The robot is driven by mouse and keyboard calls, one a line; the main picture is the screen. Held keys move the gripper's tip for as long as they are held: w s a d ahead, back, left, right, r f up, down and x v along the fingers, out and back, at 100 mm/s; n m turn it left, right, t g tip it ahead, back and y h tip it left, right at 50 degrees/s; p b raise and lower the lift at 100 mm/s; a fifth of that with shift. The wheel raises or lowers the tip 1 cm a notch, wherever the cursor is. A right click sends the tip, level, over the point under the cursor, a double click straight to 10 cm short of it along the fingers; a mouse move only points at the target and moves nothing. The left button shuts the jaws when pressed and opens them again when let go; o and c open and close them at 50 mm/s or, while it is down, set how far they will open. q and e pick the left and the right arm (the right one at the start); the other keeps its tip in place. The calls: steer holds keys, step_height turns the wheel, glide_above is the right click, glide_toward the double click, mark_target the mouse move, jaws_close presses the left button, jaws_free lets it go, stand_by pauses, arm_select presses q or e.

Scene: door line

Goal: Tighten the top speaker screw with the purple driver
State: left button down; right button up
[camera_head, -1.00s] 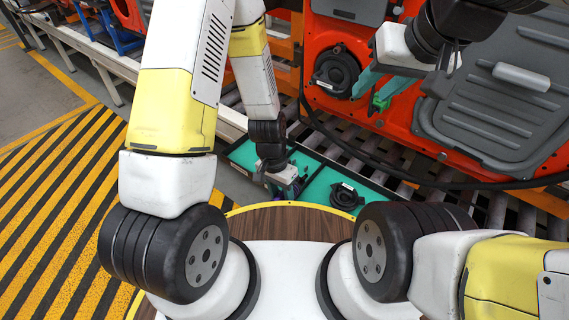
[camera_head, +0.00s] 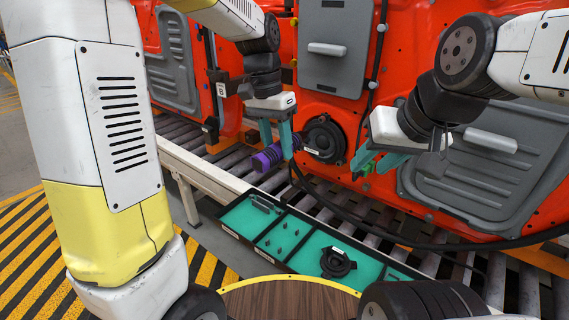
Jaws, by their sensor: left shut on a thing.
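The black round speaker (camera_head: 324,139) sits in the red door panel at the centre. Its individual screws are too small to make out. My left gripper (camera_head: 277,150) has teal fingers shut on the purple driver (camera_head: 262,160), held left of the speaker and apart from it. The driver lies roughly sideways, tilted; its tip is hard to make out. My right gripper (camera_head: 372,165) is right of the speaker near the door, its teal fingers apart. A small green piece (camera_head: 366,168) shows by those fingers; I cannot tell whether they touch it.
A tray (camera_head: 243,238) with teal compartments lies below, holding small parts and a loose black speaker (camera_head: 337,262). A roller conveyor (camera_head: 320,215) runs under the doors. A black cable (camera_head: 345,220) hangs across the front. Another red door (camera_head: 178,60) stands at the left.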

mark_target(298, 133)
arm_select(q)
steer(key=shift+r, duration=0.45)
steer(key=shift+w+r, duration=0.1)
steer(key=shift+w+d, duration=0.85)
steer(key=shift+w, duration=0.25)
steer(key=shift+w+d, duration=0.8)
steer(key=shift+w, duration=0.3)
steer(key=shift+w+d, duration=0.7)
steer(key=shift+w, duration=0.2)
stand_by(0.7)
steer(key=shift+s+a, duration=0.7)
steer(key=shift+s, duration=0.25)
steer(key=shift+s+a, duration=0.75)
steer(key=shift+s, duration=0.25)
steer(key=shift+s+a, duration=0.7)
steer(key=shift+s, duration=0.25)
